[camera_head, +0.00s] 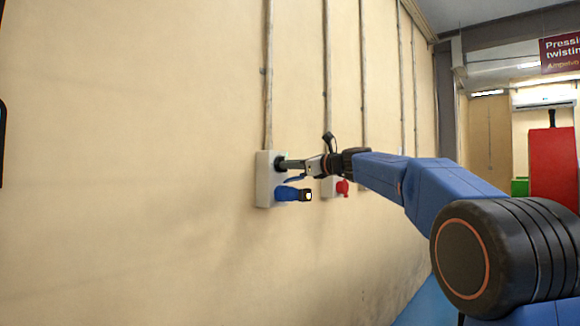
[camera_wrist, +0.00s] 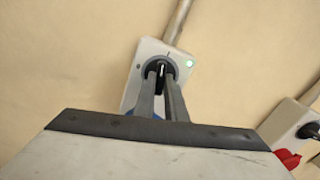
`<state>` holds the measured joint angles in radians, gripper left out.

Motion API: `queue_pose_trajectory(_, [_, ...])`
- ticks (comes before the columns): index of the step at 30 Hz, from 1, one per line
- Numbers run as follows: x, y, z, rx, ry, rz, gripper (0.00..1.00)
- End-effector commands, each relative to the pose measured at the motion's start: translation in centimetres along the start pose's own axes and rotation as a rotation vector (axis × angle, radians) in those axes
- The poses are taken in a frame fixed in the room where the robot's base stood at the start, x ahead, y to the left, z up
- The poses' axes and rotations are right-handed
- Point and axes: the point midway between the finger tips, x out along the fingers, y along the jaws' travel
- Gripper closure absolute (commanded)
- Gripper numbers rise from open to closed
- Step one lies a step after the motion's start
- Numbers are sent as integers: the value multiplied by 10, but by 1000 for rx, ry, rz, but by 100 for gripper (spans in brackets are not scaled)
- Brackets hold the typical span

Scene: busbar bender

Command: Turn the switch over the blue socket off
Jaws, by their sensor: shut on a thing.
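The rotary switch (camera_wrist: 160,67) is a dark round knob with a white mark on the light grey wall box. The grey box (camera_head: 263,190) is fixed to the wall, and the blue socket (camera_head: 288,194) sticks out from it below the switch. In the wrist view only a sliver of blue shows behind the fingers. My gripper (camera_head: 283,163) reaches the switch from the right; in the wrist view its two fingers (camera_wrist: 161,78) are shut on the knob. The fingers hide part of the knob.
A second grey box (camera_head: 327,187) with a red socket (camera_head: 342,187) is on the wall to the right; its red part (camera_wrist: 288,158) is at the lower right in the wrist view. Conduits run up the wall from the boxes. The wall to the left is bare.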

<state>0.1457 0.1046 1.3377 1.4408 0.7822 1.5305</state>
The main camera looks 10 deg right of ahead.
Motion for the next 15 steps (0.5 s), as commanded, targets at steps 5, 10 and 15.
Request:
queue_pose_trajectory(5, [0,0,0,-122,0,0,100])
queue_pose_trajectory(10, [0,0,0,-172,0,1,100])
queue_pose_trajectory(15, [0,0,0,-175,1,1,100])
